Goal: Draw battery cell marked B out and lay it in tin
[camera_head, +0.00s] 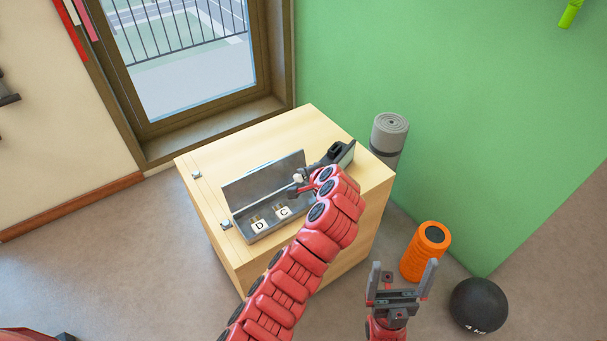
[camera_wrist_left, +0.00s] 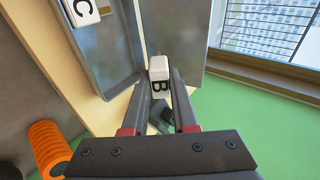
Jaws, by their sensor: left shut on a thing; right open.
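An open grey metal tin (camera_head: 243,215) with a raised lid (camera_head: 262,180) sits on a wooden box. White cells marked D (camera_head: 260,226) and C (camera_head: 282,211) are in it; C also shows in the left wrist view (camera_wrist_left: 84,10). My left gripper (camera_head: 297,187) is shut on the cell marked B (camera_wrist_left: 158,72), at the tin's right end. In the head view only a small white part of that cell shows (camera_head: 298,177). A dark device (camera_head: 338,154) lies right of the tin, partly hidden by my left arm. My right gripper (camera_head: 403,268) is open and empty, off the box's front right side.
The wooden box (camera_head: 310,125) has free top at the back and front right. A grey rolled mat (camera_head: 389,135), an orange roller (camera_head: 426,250) and a black ball (camera_head: 479,304) stand on the floor at right. A green wall and a window are behind.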

